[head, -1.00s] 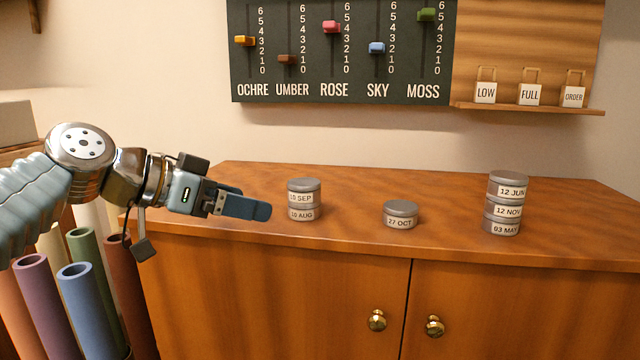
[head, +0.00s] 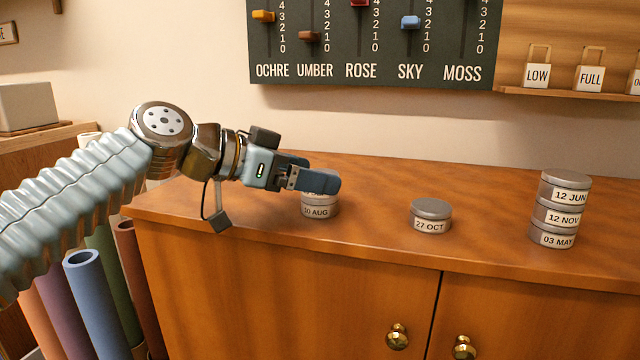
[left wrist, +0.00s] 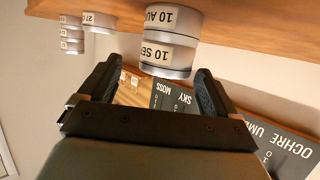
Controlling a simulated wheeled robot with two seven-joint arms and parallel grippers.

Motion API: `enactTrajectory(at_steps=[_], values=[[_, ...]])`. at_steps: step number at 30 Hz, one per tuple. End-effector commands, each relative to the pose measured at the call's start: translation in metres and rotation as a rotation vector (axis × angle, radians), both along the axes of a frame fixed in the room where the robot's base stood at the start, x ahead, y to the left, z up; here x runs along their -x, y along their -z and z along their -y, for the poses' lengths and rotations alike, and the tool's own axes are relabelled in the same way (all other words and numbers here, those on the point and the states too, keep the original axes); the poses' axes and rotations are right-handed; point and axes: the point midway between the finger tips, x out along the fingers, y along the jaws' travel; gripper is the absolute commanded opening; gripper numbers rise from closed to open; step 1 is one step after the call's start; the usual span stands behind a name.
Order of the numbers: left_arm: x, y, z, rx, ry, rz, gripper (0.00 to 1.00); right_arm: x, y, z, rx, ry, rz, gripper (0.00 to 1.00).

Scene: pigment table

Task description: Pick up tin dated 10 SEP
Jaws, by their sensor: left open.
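The tin dated 10 SEP (left wrist: 168,56) is a round grey tin with a white label, stacked on the tin dated 10 AUG (head: 317,211). In the left wrist view, which is upside down, the 10 AUG tin (left wrist: 174,19) shows at the top edge. My left gripper (head: 325,181) is at the stack and hides most of the 10 SEP tin in the head view. In the left wrist view my left gripper (left wrist: 155,84) is open, with its fingers spread to either side of the 10 SEP tin's near end. My right gripper is not in view.
A single tin dated 27 OCT (head: 430,214) stands to the right on the wooden cabinet top (head: 385,190). A stack of tins (head: 558,215) stands farther right. The slider board (head: 375,50) hangs on the wall behind. Paper rolls (head: 95,300) stand at the left.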

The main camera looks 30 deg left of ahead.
Motion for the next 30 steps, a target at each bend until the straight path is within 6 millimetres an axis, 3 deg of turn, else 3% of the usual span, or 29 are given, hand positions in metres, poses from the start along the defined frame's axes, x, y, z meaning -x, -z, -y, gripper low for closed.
enactTrajectory(at_steps=[7, 16, 27, 30], values=[[-0.034, 0.012, 0.014, 0.0, 0.001, -0.002, 0.92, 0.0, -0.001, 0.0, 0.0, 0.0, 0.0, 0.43], [-0.04, 0.015, 0.018, 0.001, -0.001, 0.0, 0.92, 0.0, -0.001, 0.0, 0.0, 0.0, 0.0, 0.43], [-0.04, 0.015, 0.018, 0.001, 0.0, 0.0, 0.36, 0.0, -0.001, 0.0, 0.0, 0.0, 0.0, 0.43], [-0.04, 0.014, 0.018, 0.001, -0.001, 0.0, 0.34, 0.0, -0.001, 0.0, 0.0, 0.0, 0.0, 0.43]])
